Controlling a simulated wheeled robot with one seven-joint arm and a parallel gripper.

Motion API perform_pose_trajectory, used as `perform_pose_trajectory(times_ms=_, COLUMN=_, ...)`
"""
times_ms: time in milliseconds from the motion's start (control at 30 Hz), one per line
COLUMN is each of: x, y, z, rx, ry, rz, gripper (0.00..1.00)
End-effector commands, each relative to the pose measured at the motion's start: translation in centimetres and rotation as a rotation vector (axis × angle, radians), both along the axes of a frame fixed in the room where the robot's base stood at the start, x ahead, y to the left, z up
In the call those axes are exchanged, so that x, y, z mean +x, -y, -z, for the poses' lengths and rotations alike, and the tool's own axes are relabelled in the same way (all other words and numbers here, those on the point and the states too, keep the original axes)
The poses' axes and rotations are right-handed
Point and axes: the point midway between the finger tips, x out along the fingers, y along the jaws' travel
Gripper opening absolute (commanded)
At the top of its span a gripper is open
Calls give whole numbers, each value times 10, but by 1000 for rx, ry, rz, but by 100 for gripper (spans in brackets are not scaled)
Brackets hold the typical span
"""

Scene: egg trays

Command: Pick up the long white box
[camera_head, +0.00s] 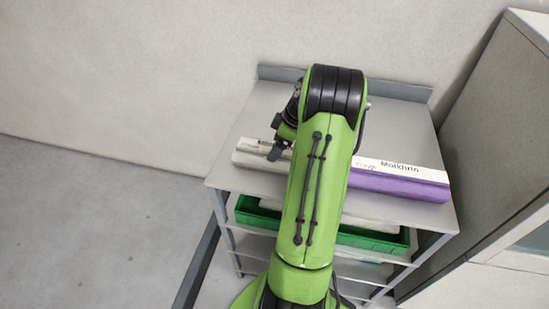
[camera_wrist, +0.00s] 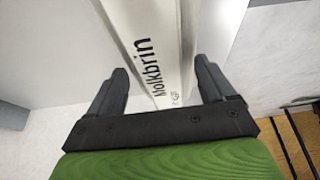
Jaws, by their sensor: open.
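The long white box (camera_head: 255,157) lies on the top shelf, left of my arm in the head view. Its right part is hidden behind the arm. In the wrist view the white box (camera_wrist: 150,40), lettered "Nolkbrin", runs from the top edge down between my fingers. My gripper (camera_wrist: 160,78) is open, with one finger on each side of the box and a gap visible on both sides. How far the fingertips are above the shelf is hard to tell. In the head view my gripper (camera_head: 279,150) is small and dark, over the white box.
A purple box (camera_head: 400,184) with a white top lies on the right of the same grey shelf top (camera_head: 400,125). A green crate (camera_head: 250,214) sits on the level below. A grey cabinet (camera_head: 490,130) stands close on the right. The shelf's back part is clear.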

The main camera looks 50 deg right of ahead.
Motion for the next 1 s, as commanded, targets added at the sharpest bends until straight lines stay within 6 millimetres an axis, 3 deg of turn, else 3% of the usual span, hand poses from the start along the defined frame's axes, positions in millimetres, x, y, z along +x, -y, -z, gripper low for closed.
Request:
perform_pose_trajectory(times_ms=200, x=1, y=0, z=0, rx=-1, ry=1, rz=-1, gripper=80)
perform_pose_trajectory(times_ms=733, x=0, y=0, z=0, rx=-1, ry=0, rz=0, gripper=0)
perform_pose_trajectory(times_ms=1000, x=1, y=1, z=-1, rx=-4, ry=3, rz=0, gripper=0)
